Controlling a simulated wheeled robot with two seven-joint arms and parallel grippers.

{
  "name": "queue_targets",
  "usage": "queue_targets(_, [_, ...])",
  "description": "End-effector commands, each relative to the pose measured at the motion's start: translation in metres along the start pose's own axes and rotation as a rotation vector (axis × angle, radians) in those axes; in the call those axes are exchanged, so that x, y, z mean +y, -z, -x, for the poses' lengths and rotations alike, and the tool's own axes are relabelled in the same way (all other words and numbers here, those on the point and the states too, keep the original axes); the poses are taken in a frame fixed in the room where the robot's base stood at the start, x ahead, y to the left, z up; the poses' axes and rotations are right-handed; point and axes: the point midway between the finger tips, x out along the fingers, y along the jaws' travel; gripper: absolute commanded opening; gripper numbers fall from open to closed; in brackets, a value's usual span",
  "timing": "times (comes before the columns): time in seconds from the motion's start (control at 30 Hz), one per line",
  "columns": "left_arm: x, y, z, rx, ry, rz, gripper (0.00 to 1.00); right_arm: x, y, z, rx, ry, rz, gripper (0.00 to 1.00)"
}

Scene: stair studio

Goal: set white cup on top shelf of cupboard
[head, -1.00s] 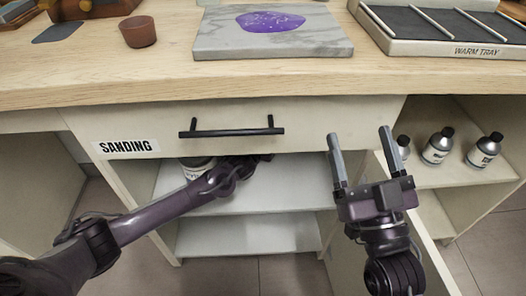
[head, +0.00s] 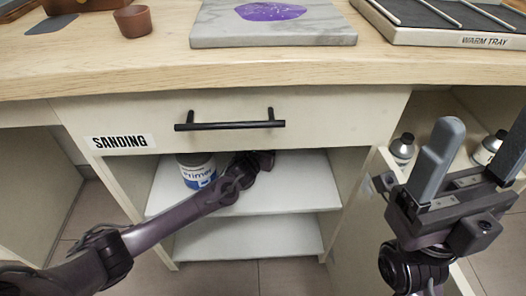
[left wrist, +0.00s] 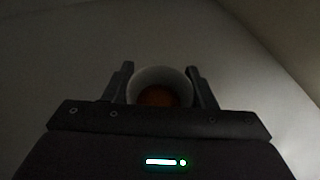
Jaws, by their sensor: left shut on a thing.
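The white cup (left wrist: 160,77) shows in the left wrist view, with a reddish-brown inside. My left gripper (left wrist: 160,70) is shut on it, one finger on each side. In the head view my left arm reaches into the open cupboard under the drawer, over the white top shelf (head: 315,190). The left fingers and the cup are hidden there behind the drawer front. Whether the cup touches the shelf cannot be told. My right gripper (head: 485,135) is open and empty in front of the cupboard's right side.
A primer can (head: 197,172) stands on the top shelf, left of my left wrist. A lower shelf (head: 250,238) lies below. The drawer (head: 230,122) with a black handle (head: 230,126) overhangs the opening. Bottles (head: 402,148) stand in the right compartment.

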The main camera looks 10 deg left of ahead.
Motion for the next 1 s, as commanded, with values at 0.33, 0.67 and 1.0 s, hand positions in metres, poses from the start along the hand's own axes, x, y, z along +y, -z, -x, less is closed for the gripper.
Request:
queue_targets(0.33, [0.0020,0.0053,-0.0065,-0.001,-0.001,0.000,0.28,-0.0003,0.0002,0.0030,0.013,0.005,0.002,0.73])
queue_targets(0.67, [0.0018,0.0093,-0.0078,0.000,-0.001,0.000,0.69,-0.0005,-0.0003,0.0043,0.013,0.006,0.002,0.73])
queue_targets(1.0, [0.0019,0.0068,-0.0069,0.000,-0.001,0.000,0.73,-0.0003,-0.0001,0.0025,0.013,0.006,0.002,0.73])
